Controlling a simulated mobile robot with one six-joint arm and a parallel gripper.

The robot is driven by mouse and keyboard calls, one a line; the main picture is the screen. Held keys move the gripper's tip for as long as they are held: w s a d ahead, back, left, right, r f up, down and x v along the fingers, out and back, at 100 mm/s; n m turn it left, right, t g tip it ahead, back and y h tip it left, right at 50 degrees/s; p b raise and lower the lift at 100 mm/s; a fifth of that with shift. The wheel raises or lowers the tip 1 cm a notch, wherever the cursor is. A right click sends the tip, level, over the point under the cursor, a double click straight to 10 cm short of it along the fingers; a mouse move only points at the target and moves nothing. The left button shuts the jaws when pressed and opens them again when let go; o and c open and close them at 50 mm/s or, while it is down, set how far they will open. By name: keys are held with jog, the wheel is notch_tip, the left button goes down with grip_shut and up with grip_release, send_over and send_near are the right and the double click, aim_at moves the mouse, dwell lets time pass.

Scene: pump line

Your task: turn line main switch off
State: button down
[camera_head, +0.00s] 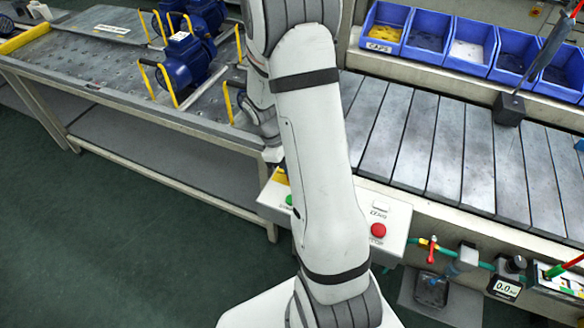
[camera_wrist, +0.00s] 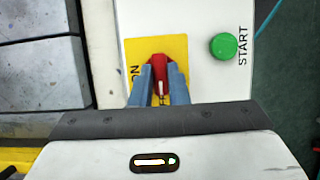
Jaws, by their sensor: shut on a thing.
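The line main switch is a red knob (camera_wrist: 159,64) on a yellow plate (camera_wrist: 178,48) in the wrist view. My gripper (camera_wrist: 159,73) is shut on the knob, one blue-grey finger on each side. A short white mark on the knob lies between the fingers and points toward the bottom of the picture. "ON" shows on the plate left of the knob; another label below it is mostly hidden by the fingers. In the head view my arm covers the knob, and only a bit of the yellow plate (camera_head: 281,176) shows.
A green START button (camera_wrist: 223,46) sits right of the switch in the wrist view. A red stop button (camera_head: 378,230) is on the same panel in the head view. The slatted conveyor (camera_head: 430,135) and a bench with blue pumps (camera_head: 187,56) lie behind.

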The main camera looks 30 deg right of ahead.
dwell(0.4)
jog(key=c, duration=1.4)
grip_release()
jog(key=shift+r, duration=0.15)
jog(key=v, duration=0.7)
jog(key=shift+r, duration=0.25)
jog(key=shift+w+a, duration=0.1)
jog(key=shift+w, duration=0.05)
jog(key=s+a+r+m+t+y, duration=0.2)
jog(key=s+a+r+m+t, duration=0.4)
jog(key=s+a+r, duration=0.4)
jog(key=s+r+m, duration=0.1)
jog(key=s+r, duration=0.2)
jog(key=s, duration=0.2)
jog(key=shift+r+m+y, duration=0.15)
jog(key=shift+m+y, duration=0.15)
jog(key=shift+y, duration=0.1)
